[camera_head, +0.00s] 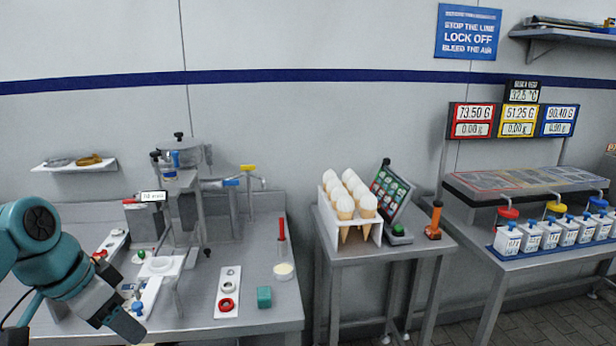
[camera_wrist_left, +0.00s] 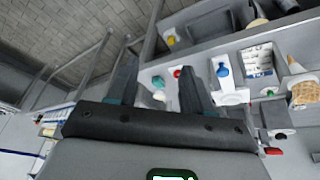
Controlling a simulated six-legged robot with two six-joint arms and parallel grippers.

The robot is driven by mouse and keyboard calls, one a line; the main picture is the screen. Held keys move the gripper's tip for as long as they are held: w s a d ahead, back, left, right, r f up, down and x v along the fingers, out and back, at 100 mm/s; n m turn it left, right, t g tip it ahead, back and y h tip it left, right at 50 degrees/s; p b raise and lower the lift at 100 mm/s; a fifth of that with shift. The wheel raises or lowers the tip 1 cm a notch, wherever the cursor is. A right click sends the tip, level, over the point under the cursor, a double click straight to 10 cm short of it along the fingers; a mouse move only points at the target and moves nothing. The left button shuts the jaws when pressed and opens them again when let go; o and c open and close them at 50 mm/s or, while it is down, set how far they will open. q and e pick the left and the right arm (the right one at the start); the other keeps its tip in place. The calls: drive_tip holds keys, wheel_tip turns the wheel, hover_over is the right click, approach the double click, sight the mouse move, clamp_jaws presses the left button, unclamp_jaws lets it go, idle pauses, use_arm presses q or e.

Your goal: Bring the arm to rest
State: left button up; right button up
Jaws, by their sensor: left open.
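My teal left arm comes in from the left edge in the head view, bent down over the left part of the grey workbench (camera_head: 255,312). Its dark gripper (camera_head: 127,327) is low in the picture, near the bench's front. In the left wrist view the two dark fingers (camera_wrist_left: 160,90) stand apart with nothing held between them. Bench items show beyond the fingers there. My right arm and gripper are not in view.
A dispensing machine (camera_head: 180,190) stands behind my left gripper. A white strip with a red ring (camera_head: 226,304) and a teal cube (camera_head: 264,297) lie to its right. Further right are a rack of white-topped cones (camera_head: 347,205) and several white bottles (camera_head: 508,240).

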use_arm(q)
drive_tip(key=w+d+f+n+g, duration=0.1)
drive_tip(key=d+f, duration=0.2)
drive_tip(key=f, duration=0.6)
drive_tip(key=w+d+f+n, duration=0.1)
drive_tip(key=d+f, duration=0.3)
drive_tip(key=f, duration=0.6)
drive_tip(key=w+d+f+n+g, duration=0.1)
drive_tip(key=d+f, duration=0.2)
drive_tip(key=f, duration=0.6)
drive_tip(key=s+d+f+n, duration=0.1)
drive_tip(key=s+d+f, duration=0.2)
drive_tip(key=s+f, duration=0.2)
drive_tip(key=s+d+f+n+h, duration=0.1)
drive_tip(key=s+d+f+n, duration=0.1)
drive_tip(key=s+f, duration=0.4)
drive_tip(key=s+d+f+n+g, duration=0.1)
drive_tip(key=s+d+f, duration=0.3)
drive_tip(key=s+f, duration=0.2)
drive_tip(key=shift+s+d+n+p, duration=0.3)
drive_tip(key=shift+s+d+p, duration=0.1)
drive_tip(key=shift+s, duration=0.7)
